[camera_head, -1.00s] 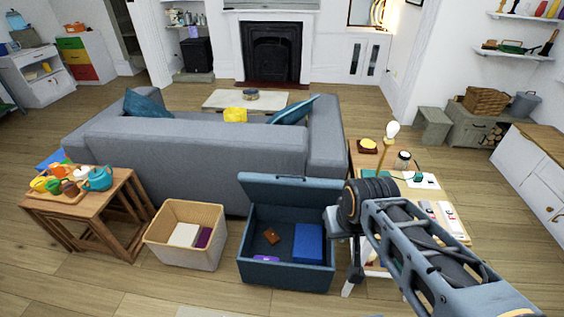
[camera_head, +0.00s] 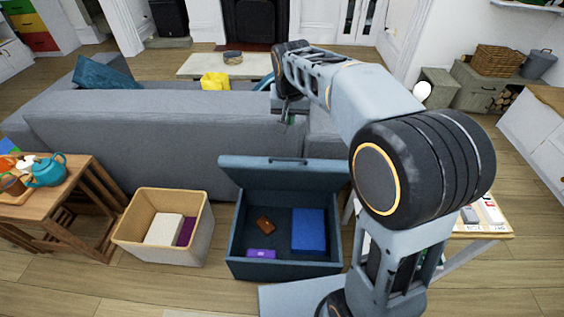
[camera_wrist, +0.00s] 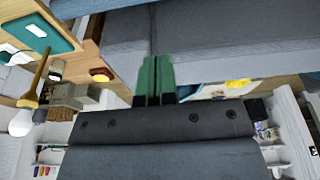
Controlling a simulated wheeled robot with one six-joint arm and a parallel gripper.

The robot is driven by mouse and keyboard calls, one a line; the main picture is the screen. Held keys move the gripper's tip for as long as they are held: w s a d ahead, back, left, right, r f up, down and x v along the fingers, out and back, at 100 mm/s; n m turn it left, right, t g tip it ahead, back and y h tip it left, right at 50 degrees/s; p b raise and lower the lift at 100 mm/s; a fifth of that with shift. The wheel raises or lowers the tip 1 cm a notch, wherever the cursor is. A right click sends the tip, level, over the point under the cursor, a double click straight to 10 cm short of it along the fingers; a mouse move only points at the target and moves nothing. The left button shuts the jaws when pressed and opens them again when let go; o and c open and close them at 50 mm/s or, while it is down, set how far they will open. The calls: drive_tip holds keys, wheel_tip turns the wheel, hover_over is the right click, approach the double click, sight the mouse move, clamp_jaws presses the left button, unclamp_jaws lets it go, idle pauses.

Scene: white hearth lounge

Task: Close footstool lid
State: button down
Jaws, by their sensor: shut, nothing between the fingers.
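The footstool (camera_head: 286,267) is a dark blue box on the floor behind the sofa. Its lid (camera_head: 270,172) stands open, tilted up at the back edge on the sofa side, with a dark handle (camera_head: 288,160) on its top edge. Inside lie a blue block, a small brown item and a purple item. My gripper (camera_head: 288,118) is above and behind the lid, near the sofa back, apart from the lid. In the wrist view its green fingers (camera_wrist: 156,80) are together with nothing between them. The lid is not clearly seen in the wrist view.
A cream bin (camera_head: 165,250) stands left of the footstool, and a wooden side table (camera_head: 70,200) farther left. The grey sofa (camera_head: 150,150) is close behind the lid. A side table (camera_head: 480,240) with books is at the right, partly hidden by my arm.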

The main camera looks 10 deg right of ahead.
drive_tip(key=b, duration=0.1)
hover_over(283, 164)
drive_tip(key=s+x, duration=0.1)
drive_tip(key=x, duration=0.3)
drive_tip(key=b+x, duration=0.1)
drive_tip(key=x, duration=0.7)
drive_tip(key=shift+a+b, duration=0.1)
drive_tip(key=shift+b, duration=0.3)
drive_tip(key=f, duration=0.1)
drive_tip(key=s+f, duration=0.1)
drive_tip(key=shift+s+a+f+b, duration=0.15)
drive_tip(key=shift+s+f+b, duration=0.15)
drive_tip(key=shift+b, duration=0.05)
drive_tip(key=shift+s+f, duration=0.3)
drive_tip(key=shift+f, duration=0.2)
